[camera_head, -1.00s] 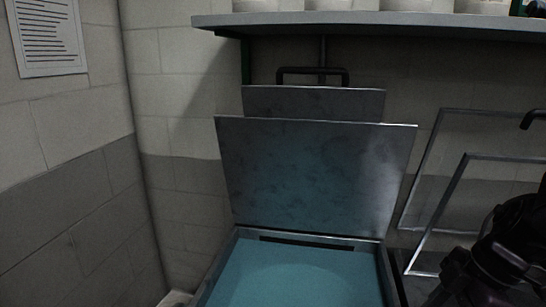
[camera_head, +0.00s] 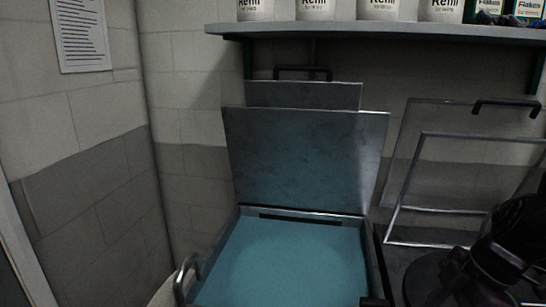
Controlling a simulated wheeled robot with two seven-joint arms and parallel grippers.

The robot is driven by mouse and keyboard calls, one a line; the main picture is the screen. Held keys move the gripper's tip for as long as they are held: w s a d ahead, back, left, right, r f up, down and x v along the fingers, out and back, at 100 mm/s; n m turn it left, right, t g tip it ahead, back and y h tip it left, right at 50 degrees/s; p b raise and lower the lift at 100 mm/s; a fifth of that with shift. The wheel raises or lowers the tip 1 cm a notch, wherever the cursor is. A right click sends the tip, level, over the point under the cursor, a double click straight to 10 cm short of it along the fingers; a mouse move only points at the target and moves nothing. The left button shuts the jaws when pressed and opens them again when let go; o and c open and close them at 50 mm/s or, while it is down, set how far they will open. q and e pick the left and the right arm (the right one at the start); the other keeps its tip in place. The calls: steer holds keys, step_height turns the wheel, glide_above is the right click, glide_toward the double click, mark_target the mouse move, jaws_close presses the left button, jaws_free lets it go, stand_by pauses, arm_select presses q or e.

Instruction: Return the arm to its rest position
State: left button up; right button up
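The hat press stands in the middle with its grey metal lid (camera_head: 305,160) raised and leaning back. A black handle (camera_head: 303,69) shows at the lid's top. The teal bed (camera_head: 290,262) of the press is bare, with no hat in view. A dark, jointed machine-like shape (camera_head: 508,235) fills the lower right; I cannot tell whether it is part of my arm.
A shelf (camera_head: 390,28) above holds several white refill tubs (camera_head: 316,9) and green boxes. A clear framed panel (camera_head: 470,185) stands open at the right. Walls close in at the left.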

steer(key=w+a+f+m+t, duration=0.25)
steer(key=w+f+t, duration=0.2)
steer(key=f, duration=0.25)
steer(key=w+a+f+m+t, duration=0.2)
steer(key=w+a+f+t, duration=0.1)
steer(key=f+t, duration=0.3)
steer(key=s+a+f+m+g+h, duration=0.1)
steer(key=s+f+m+g+h, duration=0.1)
steer(key=s+f+m+g, duration=0.45)
steer(key=s+a+f+m+g+h, duration=0.1)
steer(key=s+a+f+m+h, duration=0.15)
steer(key=s, duration=0.65)
step_height(320, 180, down, 29)
steer(key=s+g, duration=0.1)
steer(key=g, duration=0.1)
steer(key=s+d+f, duration=0.2)
steer(key=s+f, duration=0.8)
steer(key=s+d+f+g, duration=0.1)
steer(key=s+d+f, duration=0.1)
steer(key=s+f, duration=0.7)
steer(key=shift+s+d+f, duration=0.15)
steer(key=shift+s+f, duration=0.2)
steer(key=shift+s, duration=0.5)
